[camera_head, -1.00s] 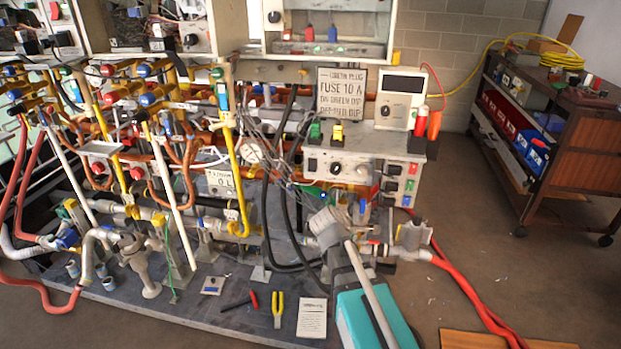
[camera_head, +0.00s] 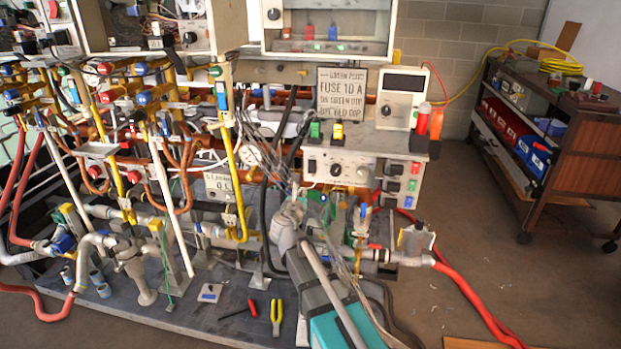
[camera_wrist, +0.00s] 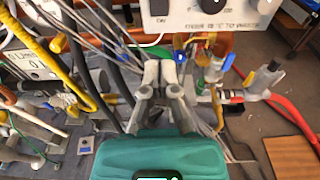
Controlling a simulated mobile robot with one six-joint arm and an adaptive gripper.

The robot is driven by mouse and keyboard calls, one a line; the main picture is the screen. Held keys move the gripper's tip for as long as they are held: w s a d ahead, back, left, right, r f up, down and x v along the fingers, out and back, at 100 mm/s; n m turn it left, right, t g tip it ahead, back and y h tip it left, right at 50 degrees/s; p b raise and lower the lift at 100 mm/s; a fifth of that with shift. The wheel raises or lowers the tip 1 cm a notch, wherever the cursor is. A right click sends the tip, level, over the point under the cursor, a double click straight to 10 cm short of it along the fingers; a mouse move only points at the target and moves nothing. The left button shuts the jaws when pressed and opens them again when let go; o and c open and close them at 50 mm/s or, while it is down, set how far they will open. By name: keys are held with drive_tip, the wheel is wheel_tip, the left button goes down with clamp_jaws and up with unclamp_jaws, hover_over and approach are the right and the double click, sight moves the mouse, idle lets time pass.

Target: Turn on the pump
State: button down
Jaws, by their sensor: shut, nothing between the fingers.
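The grey control box (camera_head: 352,172) stands at mid-right on the rig, with dark knobs on its front and coloured switches (camera_head: 412,185) on its right side. In the wrist view, the lower front of this box (camera_wrist: 225,18) shows at the top. My gripper (camera_head: 290,212) is shut and empty, below and left of the box in the head view. In the wrist view, my gripper (camera_wrist: 162,72) points up toward the cables and pipework below the box, next to a blue knob (camera_wrist: 180,57). I cannot tell which part is the pump or which control belongs to it.
Loose grey wires and black hoses (camera_head: 268,215) hang close to my gripper. A yellow pipe (camera_head: 232,185) stands to the left. Red hoses (camera_head: 470,290) run across the floor at right. Yellow-handled pliers (camera_head: 277,315) lie on the base plate. A brown cart (camera_head: 580,165) stands at far right.

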idle(0.4)
drive_tip(key=b+x, duration=0.1)
drive_tip(key=x, duration=1.3)
drive_tip(key=shift+b, duration=0.35)
drive_tip(key=shift+w+d+f, duration=0.1)
drive_tip(key=shift+w, duration=0.3)
drive_tip(key=shift+s, duration=0.15)
drive_tip(key=b, duration=0.2)
approach(312, 173)
drive_tip(key=s+a+f, duration=0.1)
drive_tip(key=s+f, duration=0.1)
drive_tip(key=s, duration=0.3)
drive_tip(key=shift+s+a+f, duration=0.25)
drive_tip(key=shift+f, duration=0.15)
